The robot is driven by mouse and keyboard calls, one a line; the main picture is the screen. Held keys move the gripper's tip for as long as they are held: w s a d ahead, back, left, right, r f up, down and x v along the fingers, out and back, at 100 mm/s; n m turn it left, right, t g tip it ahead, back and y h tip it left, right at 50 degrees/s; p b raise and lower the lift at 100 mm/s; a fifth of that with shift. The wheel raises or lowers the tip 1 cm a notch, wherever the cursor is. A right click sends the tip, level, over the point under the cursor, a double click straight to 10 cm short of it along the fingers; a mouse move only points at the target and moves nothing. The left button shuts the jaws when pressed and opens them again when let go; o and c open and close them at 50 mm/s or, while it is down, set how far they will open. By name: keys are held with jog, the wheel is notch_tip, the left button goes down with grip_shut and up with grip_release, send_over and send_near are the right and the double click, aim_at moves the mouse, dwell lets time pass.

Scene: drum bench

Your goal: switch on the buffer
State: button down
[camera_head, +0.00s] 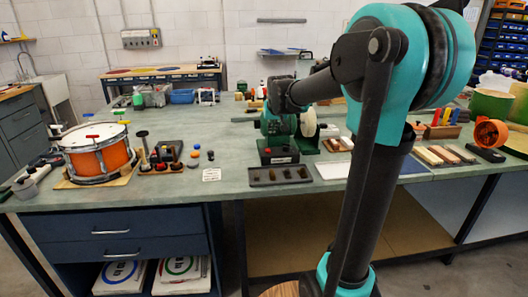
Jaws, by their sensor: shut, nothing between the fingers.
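The buffer (279,126) is a green bench machine with a pale round wheel (308,123) on its right side. It stands near the middle of the bench. A dark box with a pale label (279,158) sits at its front, with a small red button (267,151) on its top left. My arm reaches from the right over the buffer. My gripper (272,110) is small and dark here, shut and empty, at or just above the buffer's motor. The fingertips are hard to make out against it. I cannot tell whether they touch anything.
A dark tray (280,177) with small parts lies in front of the buffer. An orange drum (99,156) and small tools stand at the left. Wooden blocks (440,154) and an orange fan-like thing (490,134) are at the right.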

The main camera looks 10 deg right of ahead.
jog(key=shift+w+a+r, duration=0.25)
jog(key=shift+r, duration=0.05)
send_over(268, 150)
jog(key=s, duration=0.2)
notch_tip(268, 150, down, 8)
jog(key=shift+f, duration=0.2)
jog(key=shift+s+f, duration=0.15)
jog(key=shift+f, duration=0.45)
jog(key=shift+s+f, duration=0.15)
jog(key=shift+f, duration=1.05)
jog(key=shift+s, duration=0.1)
